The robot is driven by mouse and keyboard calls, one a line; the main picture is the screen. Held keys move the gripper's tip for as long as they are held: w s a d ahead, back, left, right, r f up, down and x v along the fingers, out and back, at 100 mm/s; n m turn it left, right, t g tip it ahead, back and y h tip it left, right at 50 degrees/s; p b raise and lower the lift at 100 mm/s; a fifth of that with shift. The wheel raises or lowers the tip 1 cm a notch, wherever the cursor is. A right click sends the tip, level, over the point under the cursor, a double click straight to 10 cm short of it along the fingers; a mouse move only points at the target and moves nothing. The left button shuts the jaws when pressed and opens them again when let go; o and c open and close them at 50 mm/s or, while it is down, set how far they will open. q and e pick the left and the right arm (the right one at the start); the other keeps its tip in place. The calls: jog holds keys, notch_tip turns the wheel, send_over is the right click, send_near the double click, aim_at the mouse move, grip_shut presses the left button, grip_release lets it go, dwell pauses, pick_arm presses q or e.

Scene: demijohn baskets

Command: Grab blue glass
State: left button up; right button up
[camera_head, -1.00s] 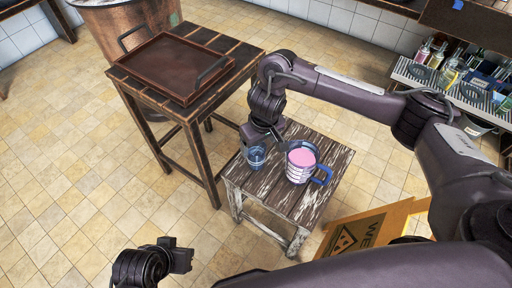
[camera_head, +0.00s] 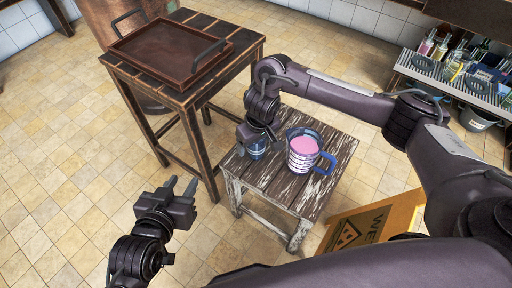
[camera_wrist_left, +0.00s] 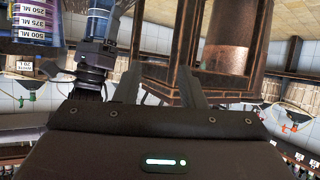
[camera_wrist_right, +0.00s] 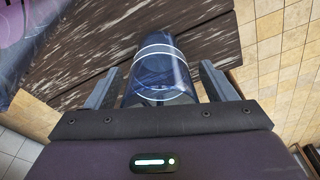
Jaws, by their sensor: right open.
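The blue glass (camera_head: 256,150) stands on the small worn wooden table (camera_head: 318,192), partly hidden by my right gripper (camera_head: 262,137) in the head view. In the right wrist view the glass (camera_wrist_right: 160,72) lies between the two fingers of my right gripper (camera_wrist_right: 160,88), which are open with a gap on each side of it. A blue measuring jug (camera_head: 303,153) with pink contents stands close beside the glass, to its right in the head view. My left gripper (camera_head: 181,187) is open and empty over the floor, left of the table, and its spread fingers show in the left wrist view (camera_wrist_left: 160,85).
A taller dark table (camera_head: 188,92) with a brown tray (camera_head: 170,55) stands at the back left. A yellow wet-floor sign (camera_head: 372,225) stands right of the small table. A rack with several bottles (camera_head: 455,68) is at the far right.

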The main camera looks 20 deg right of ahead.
jog(key=shift+f, duration=0.2)
pick_arm(q)
jog(key=shift+w+r+t, duration=0.35)
jog(key=shift+r+t, duration=0.15)
jog(key=shift+r, duration=0.25)
pick_arm(e)
jog(key=shift+c, duration=0.2)
jog(key=c, duration=1.1)
